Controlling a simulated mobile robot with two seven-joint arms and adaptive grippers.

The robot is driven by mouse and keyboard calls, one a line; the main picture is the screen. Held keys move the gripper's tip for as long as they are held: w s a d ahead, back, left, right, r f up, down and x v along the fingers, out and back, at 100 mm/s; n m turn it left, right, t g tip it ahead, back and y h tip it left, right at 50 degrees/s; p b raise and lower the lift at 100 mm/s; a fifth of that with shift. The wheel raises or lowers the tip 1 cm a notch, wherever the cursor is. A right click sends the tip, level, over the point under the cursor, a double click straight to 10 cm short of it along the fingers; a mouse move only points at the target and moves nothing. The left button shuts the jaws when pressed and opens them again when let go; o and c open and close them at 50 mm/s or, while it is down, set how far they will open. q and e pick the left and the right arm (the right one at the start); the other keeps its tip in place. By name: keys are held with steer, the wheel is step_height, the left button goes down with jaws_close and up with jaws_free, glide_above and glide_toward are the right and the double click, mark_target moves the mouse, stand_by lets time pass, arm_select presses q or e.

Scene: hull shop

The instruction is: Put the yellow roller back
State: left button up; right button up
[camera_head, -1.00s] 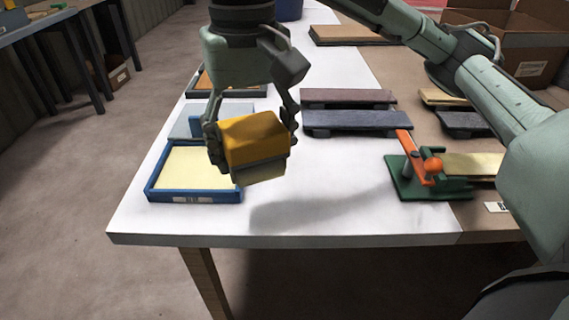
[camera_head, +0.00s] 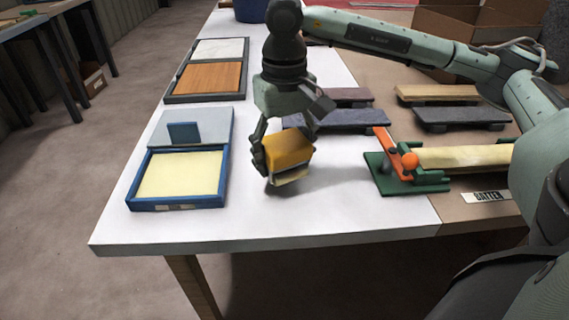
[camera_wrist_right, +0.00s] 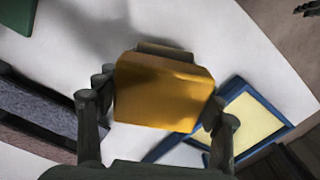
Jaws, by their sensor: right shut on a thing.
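A yellow block-shaped thing (camera_head: 288,149) with a paler underside, which I take for the yellow roller, is held by my right gripper (camera_head: 282,152). It also shows between both fingers in the right wrist view (camera_wrist_right: 163,92), where the right gripper (camera_wrist_right: 160,105) is shut on it. It hangs tilted a little above the white table top, right of the blue-framed tray (camera_head: 176,207) with a pale yellow pad. The tray also shows in the wrist view (camera_wrist_right: 284,127). My left gripper is in neither view.
A green clamp (camera_head: 380,183) with an orange lever stands to the right, by a pale batten (camera_head: 465,156). Dark raised boards (camera_head: 350,122) lie behind the gripper. A brown-and-white panelled tray (camera_head: 208,78) is at back left. The front of the white table (camera_head: 250,225) is clear.

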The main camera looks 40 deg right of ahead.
mark_target(285, 141)
step_height(285, 141, down, 2)
steer(key=shift+f, duration=0.1)
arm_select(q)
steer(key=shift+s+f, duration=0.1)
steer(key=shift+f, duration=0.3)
arm_select(e)
steer(key=shift+f, duration=0.15)
steer(key=o, duration=1.8)
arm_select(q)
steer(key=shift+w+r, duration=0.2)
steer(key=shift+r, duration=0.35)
arm_select(e)
steer(key=shift+o, duration=0.2)
steer(key=shift+r, duration=0.2)
step_height(285, 141, up, 12)
steer(key=shift+f, duration=0.1)
